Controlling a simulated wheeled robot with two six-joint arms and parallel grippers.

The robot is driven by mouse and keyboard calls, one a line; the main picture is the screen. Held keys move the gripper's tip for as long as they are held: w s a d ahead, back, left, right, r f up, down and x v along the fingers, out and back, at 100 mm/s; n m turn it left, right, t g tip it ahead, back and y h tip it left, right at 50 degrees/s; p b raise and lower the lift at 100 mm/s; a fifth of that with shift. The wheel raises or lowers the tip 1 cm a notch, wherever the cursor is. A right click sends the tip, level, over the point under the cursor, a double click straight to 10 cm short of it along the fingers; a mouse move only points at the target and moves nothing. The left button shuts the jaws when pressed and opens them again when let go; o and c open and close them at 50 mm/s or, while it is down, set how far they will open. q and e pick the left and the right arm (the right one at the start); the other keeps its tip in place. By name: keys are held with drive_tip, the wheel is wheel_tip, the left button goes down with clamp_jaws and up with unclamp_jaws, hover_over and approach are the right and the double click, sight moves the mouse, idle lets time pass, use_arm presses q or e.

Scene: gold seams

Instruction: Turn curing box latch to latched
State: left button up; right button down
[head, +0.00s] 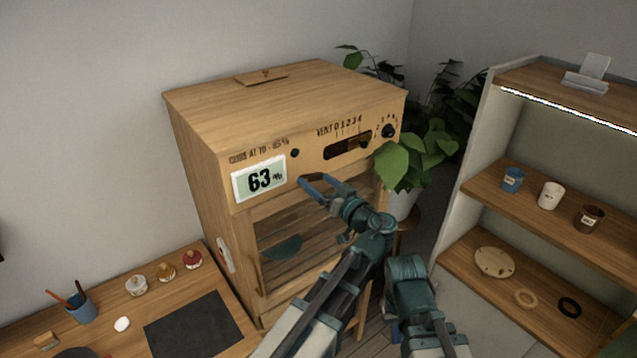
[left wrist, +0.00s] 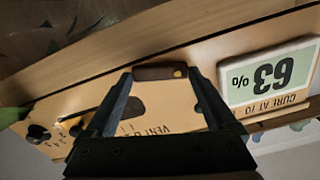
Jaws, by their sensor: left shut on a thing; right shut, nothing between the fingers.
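The curing box (head: 290,100) is a wooden cabinet with a front panel above a door with shelves showing behind it. My left gripper (head: 312,183) is at the panel's lower edge, right of the 63% display (head: 259,179). In the left wrist view my left gripper (left wrist: 158,76) is shut on the latch (left wrist: 153,73), a short dark brown bar with a brass dot near its right end. The bar lies about level across that upside-down view. In the head view the fingers hide the latch. My right gripper's fingers do not show.
The vent slider (head: 348,145) and a dark knob (head: 389,131) are on the panel's right. A leafy plant (head: 430,130) stands close to the box's right side. Shelves (head: 540,215) with cups are further right. A worktable (head: 130,310) with jars is at lower left.

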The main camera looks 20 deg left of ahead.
use_arm(q)
drive_tip(key=m, duration=0.3)
drive_tip(key=shift+s+a+f+m+b, duration=0.1)
drive_tip(key=shift+f+m+b, duration=0.25)
drive_tip(key=shift+f+m, duration=0.05)
drive_tip(key=shift+s+a+f+m+b, duration=0.15)
drive_tip(key=shift+s+m, duration=0.05)
drive_tip(key=shift+m, duration=1.65)
drive_tip(key=shift+s+a+f+m+b, duration=0.2)
drive_tip(key=shift+s+m, duration=0.05)
drive_tip(key=shift+m, duration=1.65)
drive_tip(key=shift+s+a+f+m+b, duration=0.15)
drive_tip(key=shift+s+m, duration=0.05)
drive_tip(key=shift+m, duration=1.65)
drive_tip(key=o, duration=1.1)
drive_tip(key=shift+c, duration=0.2)
drive_tip(key=shift+s, duration=0.1)
